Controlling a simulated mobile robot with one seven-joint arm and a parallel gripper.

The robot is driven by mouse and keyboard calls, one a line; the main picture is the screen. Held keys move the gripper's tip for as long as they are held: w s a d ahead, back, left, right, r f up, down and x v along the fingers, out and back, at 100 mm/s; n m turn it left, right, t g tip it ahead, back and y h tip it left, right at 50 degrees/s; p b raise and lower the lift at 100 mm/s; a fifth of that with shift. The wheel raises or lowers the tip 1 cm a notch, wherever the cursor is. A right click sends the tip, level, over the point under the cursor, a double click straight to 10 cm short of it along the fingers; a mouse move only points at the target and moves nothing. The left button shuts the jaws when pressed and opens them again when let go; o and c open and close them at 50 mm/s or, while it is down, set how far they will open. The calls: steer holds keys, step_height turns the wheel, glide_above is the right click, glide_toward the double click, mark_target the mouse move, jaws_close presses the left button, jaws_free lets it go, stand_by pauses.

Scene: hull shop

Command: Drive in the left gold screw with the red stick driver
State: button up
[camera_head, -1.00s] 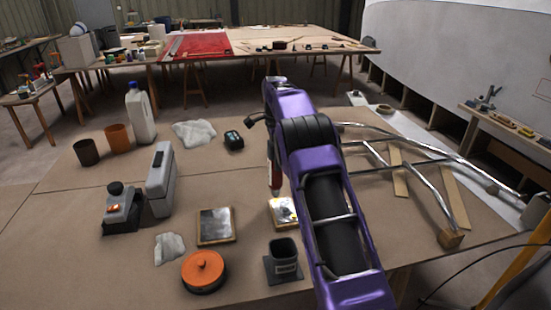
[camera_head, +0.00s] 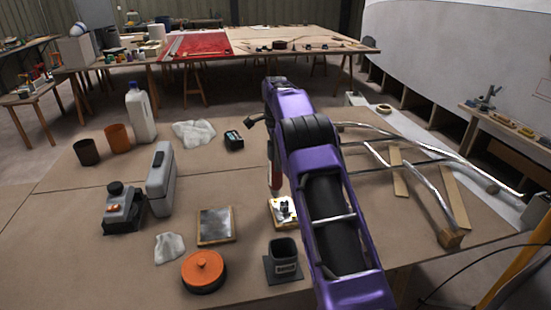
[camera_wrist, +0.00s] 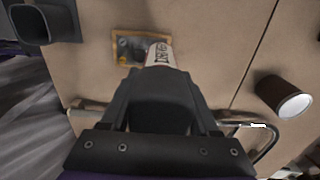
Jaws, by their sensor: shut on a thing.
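My gripper (camera_wrist: 160,105) is shut on the red stick driver, which shows in the wrist view as a pale shaft with dark lettering (camera_wrist: 158,55). In the head view the red driver (camera_head: 274,178) hangs upright beside my purple arm, just above and behind a small wood-edged plate (camera_head: 291,220). The plate also shows in the wrist view (camera_wrist: 116,50), partly behind the driver. Small dark shapes stand on the plate, but I cannot make out the gold screws. The driver's tip and any contact with a screw cannot be told.
A dark square holder (camera_head: 284,264) stands in front of the plate. A second wood-edged plate (camera_head: 216,226) and an orange round tin (camera_head: 203,271) lie to its left. Bent metal tubing (camera_head: 437,188) takes up the table's right side.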

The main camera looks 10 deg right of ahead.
steer(key=shift+f, duration=0.85)
stand_by(2.6)
steer(key=shift+r, duration=3.05)
